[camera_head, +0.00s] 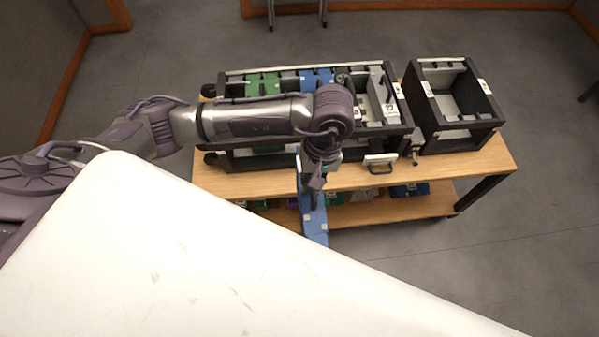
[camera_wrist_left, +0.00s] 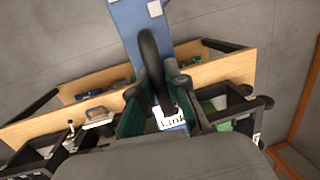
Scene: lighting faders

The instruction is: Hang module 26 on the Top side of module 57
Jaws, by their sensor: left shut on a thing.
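My left gripper (camera_head: 316,178) is shut on a long blue module (camera_head: 314,222) at the front edge of the table. The module hangs down in front of the wooden table. In the left wrist view the gripper (camera_wrist_left: 158,98) closes around a dark curved handle on the blue module (camera_wrist_left: 135,40). A white label reading "Link" shows below the fingers; no module number on it is readable. The black rack (camera_head: 230,72) on the table holds green, blue and grey modules, partly hidden by my left arm. I cannot tell which is module 57. My right gripper is not in view.
A second black frame (camera_head: 417,93) with an open top stands at the right of the wooden table (camera_head: 480,160). A small handled piece (camera_head: 380,160) is at the table's front edge. Several coloured modules lie on the lower shelf (camera_head: 350,215). Floor in front is clear.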

